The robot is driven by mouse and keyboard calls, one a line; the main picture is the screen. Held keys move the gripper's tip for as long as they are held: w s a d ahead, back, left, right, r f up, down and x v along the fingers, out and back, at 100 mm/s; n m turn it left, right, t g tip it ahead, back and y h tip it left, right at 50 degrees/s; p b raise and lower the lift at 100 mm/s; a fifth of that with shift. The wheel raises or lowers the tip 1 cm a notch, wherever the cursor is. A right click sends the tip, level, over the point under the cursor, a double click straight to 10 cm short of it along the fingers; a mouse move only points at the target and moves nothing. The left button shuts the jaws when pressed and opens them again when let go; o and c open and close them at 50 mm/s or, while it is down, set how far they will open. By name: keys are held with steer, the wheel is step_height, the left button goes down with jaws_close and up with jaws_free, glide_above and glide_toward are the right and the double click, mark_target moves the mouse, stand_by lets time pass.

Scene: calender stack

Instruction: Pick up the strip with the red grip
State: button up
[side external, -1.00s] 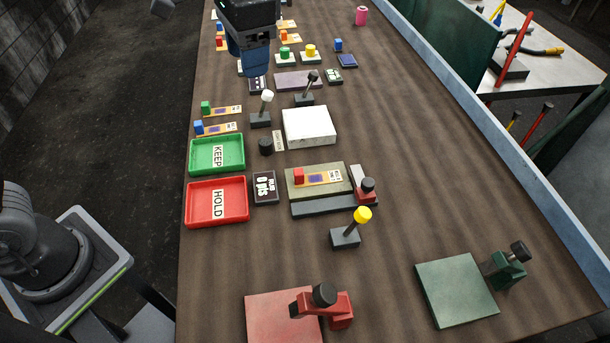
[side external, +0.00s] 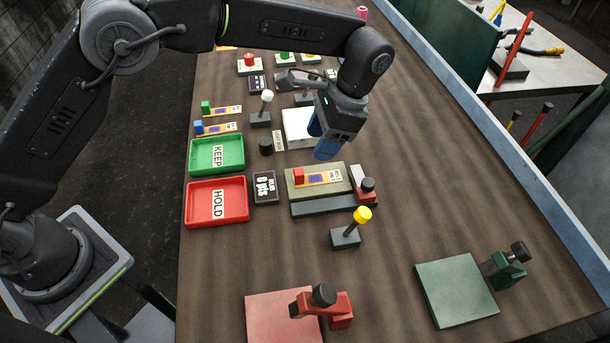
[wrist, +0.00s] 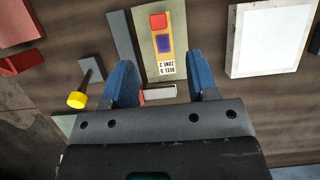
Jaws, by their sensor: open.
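The strip with the red grip (side external: 319,178) is an orange strip with a purple patch and a white printed label. It lies on an olive-grey plate (side external: 322,192), with its red block at the left end. The strip also shows in the wrist view (wrist: 164,55), red block at the far end and label nearest me. My gripper (side external: 325,149) is above and behind the plate's right part in the side view. In the wrist view its blue fingers (wrist: 163,80) are apart, on either side of the strip's label end, with nothing between them gripped.
A dark bar with a red-and-black clamp (side external: 367,188) borders the plate. A yellow-knobbed lever (side external: 358,222) stands in front. A white block (side external: 296,128) is behind. Green KEEP (side external: 193,156) and red HOLD (side external: 192,204) trays lie left. Bare table shows at right.

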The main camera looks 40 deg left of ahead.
mark_target(318, 174)
steer(key=x, duration=0.8)
steer(key=shift+s+a+f, duration=0.1)
steer(key=shift+s+f, duration=0.05)
steer(key=shift+f, duration=0.2)
jaws_close()
steer(key=shift+r, duration=0.15)
